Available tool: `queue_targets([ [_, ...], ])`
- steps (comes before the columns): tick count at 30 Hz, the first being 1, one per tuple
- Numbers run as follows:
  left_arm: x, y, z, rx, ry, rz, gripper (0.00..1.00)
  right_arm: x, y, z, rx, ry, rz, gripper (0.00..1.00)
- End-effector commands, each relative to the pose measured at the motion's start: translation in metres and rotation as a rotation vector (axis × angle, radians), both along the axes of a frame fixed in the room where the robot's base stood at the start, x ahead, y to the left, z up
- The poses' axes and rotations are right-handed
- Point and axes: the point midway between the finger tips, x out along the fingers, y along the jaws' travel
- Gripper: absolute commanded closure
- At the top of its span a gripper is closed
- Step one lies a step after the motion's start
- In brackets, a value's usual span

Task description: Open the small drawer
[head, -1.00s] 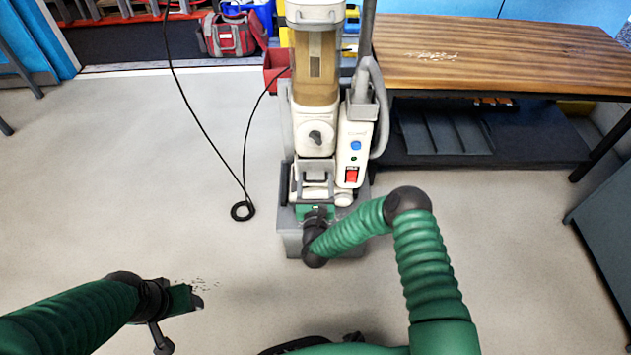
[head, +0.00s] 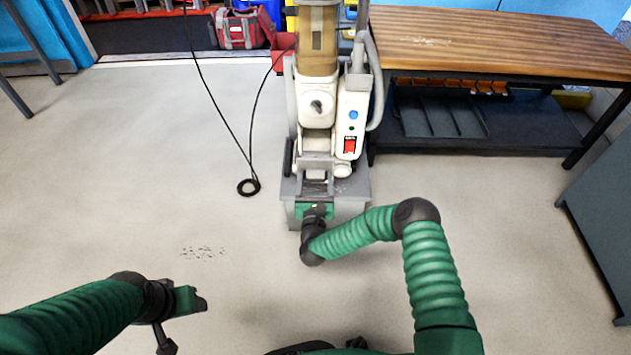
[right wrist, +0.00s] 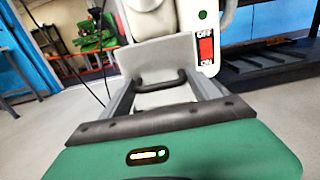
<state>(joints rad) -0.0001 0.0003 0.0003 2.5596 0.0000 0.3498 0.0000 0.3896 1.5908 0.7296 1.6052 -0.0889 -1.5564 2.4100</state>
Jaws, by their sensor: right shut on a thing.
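The small drawer (head: 316,164) is a pale grey part low on the front of the cream upright machine (head: 317,80). Its dark arched handle (right wrist: 160,82) shows in the right wrist view, in front of a grey face. My right gripper (head: 317,180) reaches in over the machine's grey base and is shut on the handle. In the right wrist view the gripper's grey fingers lie either side of the handle, beyond its green palm. The fingers partly hide the drawer in the head view. My left gripper (head: 190,301) is low at the left, over bare floor; its jaw gap does not show clearly.
A wooden-topped bench (head: 500,42) with a dark lower shelf stands behind right. A grey cabinet (head: 600,200) is at the right edge. A black cable (head: 248,187) coils on the floor left of the machine. A red bag (head: 240,30) lies behind. The left floor is clear.

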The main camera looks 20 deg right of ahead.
Motion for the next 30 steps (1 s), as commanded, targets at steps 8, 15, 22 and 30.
queue_targets([
  [8, 0.000, 0.000, 0.000, 0.000, 0.000, 0.000, 0.39, -0.001, -0.003, -0.002, 0.001, 0.003, -0.008, 0.21],
  [15, 0.000, 0.000, 0.012, 0.000, 0.001, 0.000, 0.39, -0.021, 0.004, 0.002, 0.002, 0.006, -0.005, 0.21],
  [22, 0.000, 0.000, 0.040, 0.000, 0.000, 0.000, 0.39, -0.083, 0.024, 0.002, 0.004, 0.009, -0.005, 0.21],
  [30, 0.000, 0.000, 0.068, 0.000, 0.000, 0.000, 0.39, -0.148, 0.041, 0.001, 0.003, 0.011, -0.011, 0.21],
])
